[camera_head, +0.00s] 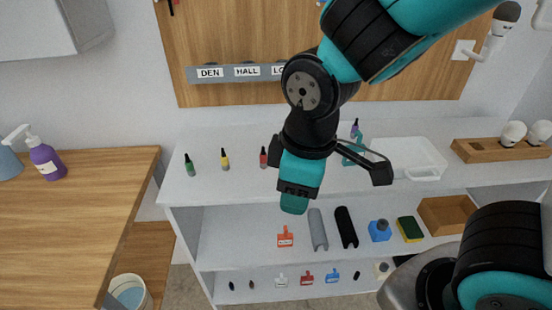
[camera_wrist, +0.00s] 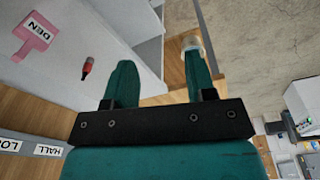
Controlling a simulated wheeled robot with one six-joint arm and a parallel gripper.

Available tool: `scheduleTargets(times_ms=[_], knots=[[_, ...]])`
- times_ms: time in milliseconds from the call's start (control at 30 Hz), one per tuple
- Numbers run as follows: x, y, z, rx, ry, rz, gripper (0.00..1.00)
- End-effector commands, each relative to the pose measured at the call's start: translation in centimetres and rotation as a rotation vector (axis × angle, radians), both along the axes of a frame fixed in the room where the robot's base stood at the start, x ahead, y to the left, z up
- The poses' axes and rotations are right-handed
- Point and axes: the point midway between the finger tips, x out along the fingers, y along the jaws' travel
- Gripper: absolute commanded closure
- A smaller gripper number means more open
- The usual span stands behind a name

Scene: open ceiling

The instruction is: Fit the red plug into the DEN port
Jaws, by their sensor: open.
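The red plug (camera_head: 263,157) stands on the white top shelf, left of my gripper. It also shows in the wrist view (camera_wrist: 87,67), to the left of the fingers. The DEN label (camera_head: 210,72) is at the left end of the grey strip on the wooden board; the port opening itself cannot be made out. My gripper (camera_head: 294,205) points down near the shelf's front edge, apart from the plug. In the wrist view its two teal fingers (camera_wrist: 158,85) are spread with nothing between them.
A green plug (camera_head: 189,165) and a yellow plug (camera_head: 225,160) stand left of the red one. The HALL label (camera_head: 247,71) is beside DEN. A white tray (camera_head: 420,172) and wooden rack (camera_head: 475,150) occupy the right. Several items lie on the shelves below. A wooden counter (camera_head: 60,225) is at left.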

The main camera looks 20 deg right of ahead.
Motion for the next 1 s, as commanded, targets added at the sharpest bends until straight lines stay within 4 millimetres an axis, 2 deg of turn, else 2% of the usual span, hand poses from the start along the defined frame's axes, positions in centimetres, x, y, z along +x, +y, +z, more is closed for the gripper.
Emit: scheduleTargets(times_ms=[33, 100, 200, 300, 433, 533, 633, 1000], knots=[[1.2, -0.1, -3.0, -0.122, -0.031, 0.131, 0.49], [3.4, -0.8, -5.6, -0.317, -0.099, 0.34, 0.49], [6.3, -1.0, -7.8, -0.615, -0.183, 0.663, 0.49], [8.5, -0.2, -8.5, -0.9, -0.241, 0.964, 0.49], [10.1, 1.8, -8.1, -1.192, -0.282, 1.249, 0.49], [10.7, 2.9, -7.8, -1.328, -0.295, 1.367, 0.49], [11.4, 3.1, -7.7, -1.386, -0.295, 1.411, 0.49], [17.9, -0.4, -10.5, -1.39, -0.292, 1.41, 0.49]])
